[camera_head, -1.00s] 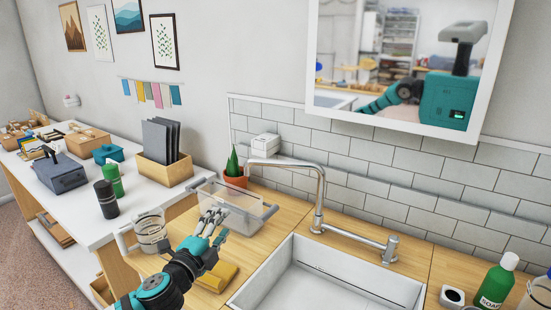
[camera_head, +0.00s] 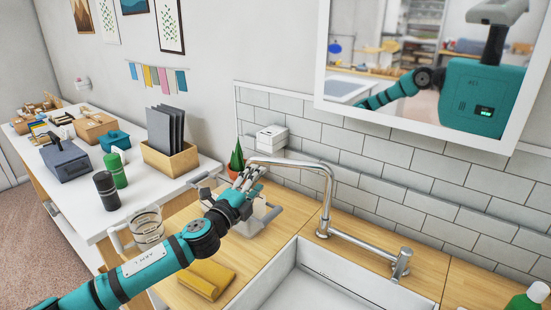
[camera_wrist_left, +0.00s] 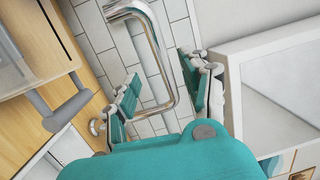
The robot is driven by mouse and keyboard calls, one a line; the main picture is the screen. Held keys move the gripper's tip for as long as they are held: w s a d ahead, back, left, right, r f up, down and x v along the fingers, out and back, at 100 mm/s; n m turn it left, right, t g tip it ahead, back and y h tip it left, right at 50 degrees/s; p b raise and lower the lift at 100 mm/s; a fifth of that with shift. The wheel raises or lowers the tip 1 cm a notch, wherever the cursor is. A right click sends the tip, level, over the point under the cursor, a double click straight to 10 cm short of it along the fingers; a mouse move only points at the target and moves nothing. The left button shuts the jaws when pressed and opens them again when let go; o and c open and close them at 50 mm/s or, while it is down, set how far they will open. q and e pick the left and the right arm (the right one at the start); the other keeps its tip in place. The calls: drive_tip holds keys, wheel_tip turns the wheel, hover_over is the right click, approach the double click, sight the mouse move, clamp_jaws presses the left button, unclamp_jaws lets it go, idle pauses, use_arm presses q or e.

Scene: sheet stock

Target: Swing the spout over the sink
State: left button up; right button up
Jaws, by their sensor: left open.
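The chrome tap's spout (camera_head: 300,164) rises from the counter behind the sink and reaches left, its free end above the wooden counter, away from the basin. The white sink (camera_head: 283,262) is at the lower right, partly cut off by the frame. My left gripper (camera_head: 250,174) is at the free end of the spout, its fingers hiding part of that end. In the left wrist view the spout (camera_wrist_left: 160,55) shows between the two spread fingers of the gripper (camera_wrist_left: 162,92), with gaps at the sides. Whether any finger touches it is unclear. My right gripper is not in view.
A clear bin (camera_head: 268,214) stands under my left gripper, partly hidden. A potted plant (camera_head: 236,160) and the tiled wall (camera_head: 380,185) are behind.

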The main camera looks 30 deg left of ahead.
sight(272, 163)
use_arm(q)
drive_tip(key=w, duration=0.1)
drive_tip(key=w+p, duration=0.1)
drive_tip(key=w, duration=0.1)
drive_tip(key=w+r, duration=0.1)
drive_tip(key=w, duration=0.1)
drive_tip(key=shift+a, duration=0.2)
drive_tip(key=w+p, duration=0.1)
drive_tip(key=w, duration=0.3)
drive_tip(key=shift+w+a+f, duration=0.1)
drive_tip(key=shift+w+a, duration=0.05)
drive_tip(key=shift+w, duration=0.7)
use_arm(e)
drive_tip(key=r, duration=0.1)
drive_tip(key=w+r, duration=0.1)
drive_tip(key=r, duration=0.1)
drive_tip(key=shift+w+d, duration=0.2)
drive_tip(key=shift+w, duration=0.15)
use_arm(q)
clamp_jaws()
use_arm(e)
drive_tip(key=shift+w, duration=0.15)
